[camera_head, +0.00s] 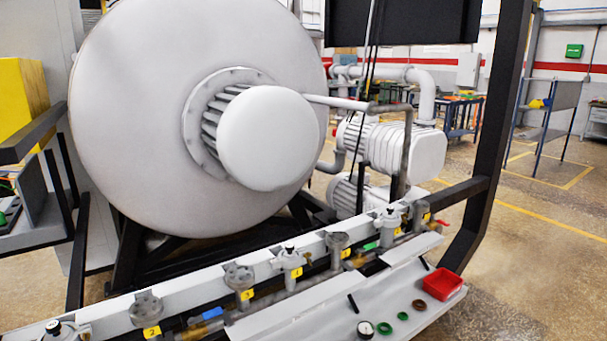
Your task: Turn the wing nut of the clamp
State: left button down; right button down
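I cannot make out the clamp or its wing nut for certain at this distance. A pipe line (275,298) with several grey fittings and yellow number tags runs along the white bench, from lower left to right. One fitting (239,276) stands above the tag 3 (246,295), and another (290,260) above the tag 4 (297,272). A blue handle (212,313), a green handle (371,245) and a red handle (442,222) show on the line. Neither of my grippers is in view.
On the bench's front shelf lie a red tray (442,285), a round gauge (365,330), several rings (402,316) and a small black rod (352,303). The large white furnace (130,120) stands behind. A black post (500,110) rises at the right.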

aim_at(381, 222)
jog(key=i+l+u, duration=0.2)
jog(key=l+u, duration=0.2)
jog(key=i+l+u, duration=0.1)
jog(key=l+u, duration=0.3)
jog(key=i+l+u, duration=0.15)
jog(key=l, duration=0.25)
jog(key=l+u, duration=0.1)
jog(key=l, duration=0.75)
jog(key=i+l, duration=0.15)
jog(key=l, duration=0.3)
jog(key=u, duration=0.05)
